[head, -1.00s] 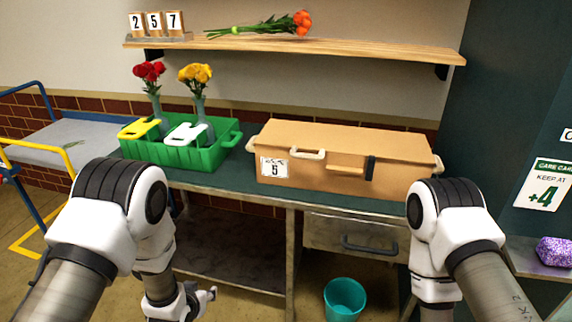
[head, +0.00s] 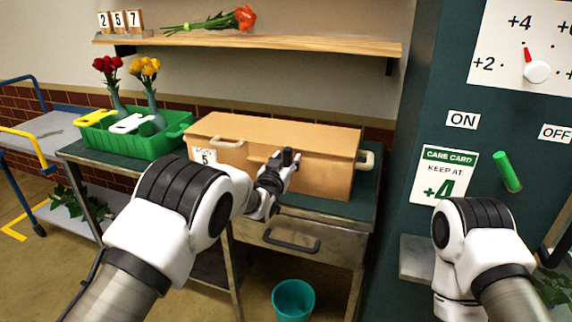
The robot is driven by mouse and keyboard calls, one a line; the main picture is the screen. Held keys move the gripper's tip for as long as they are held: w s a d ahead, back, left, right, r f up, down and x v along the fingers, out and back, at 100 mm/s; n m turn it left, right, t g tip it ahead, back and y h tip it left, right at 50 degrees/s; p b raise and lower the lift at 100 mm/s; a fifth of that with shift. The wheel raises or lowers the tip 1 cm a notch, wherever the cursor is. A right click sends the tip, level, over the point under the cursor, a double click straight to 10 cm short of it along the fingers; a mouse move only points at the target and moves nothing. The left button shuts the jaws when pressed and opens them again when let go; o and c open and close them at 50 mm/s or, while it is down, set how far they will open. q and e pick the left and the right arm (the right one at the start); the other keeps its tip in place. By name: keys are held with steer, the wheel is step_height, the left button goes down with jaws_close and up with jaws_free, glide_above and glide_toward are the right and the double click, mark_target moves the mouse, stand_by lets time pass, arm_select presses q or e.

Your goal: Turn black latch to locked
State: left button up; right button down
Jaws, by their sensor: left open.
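The black latch (head: 287,156) stands upright on the front of the tan case (head: 325,176), right of the middle. My left gripper (head: 284,167) is open at the front of the case, with its fingertips at the latch. The fingers partly cover the latch, and I cannot tell whether they touch it. My right gripper is out of view; only the right arm shows at the lower right.
A green crate (head: 172,139) with flower vases stands left of the case on the workbench. A wooden shelf (head: 270,45) runs above. A teal bucket (head: 293,299) is on the floor. At right, a dark panel carries a dial (head: 537,71) and a green lever (head: 507,171).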

arm_select(q)
steer(key=shift+d, duration=0.1)
jaws_close()
steer(key=n, duration=0.3)
steer(key=shift+a, duration=0.2)
jaws_free()
steer(key=shift+s, duration=0.1)
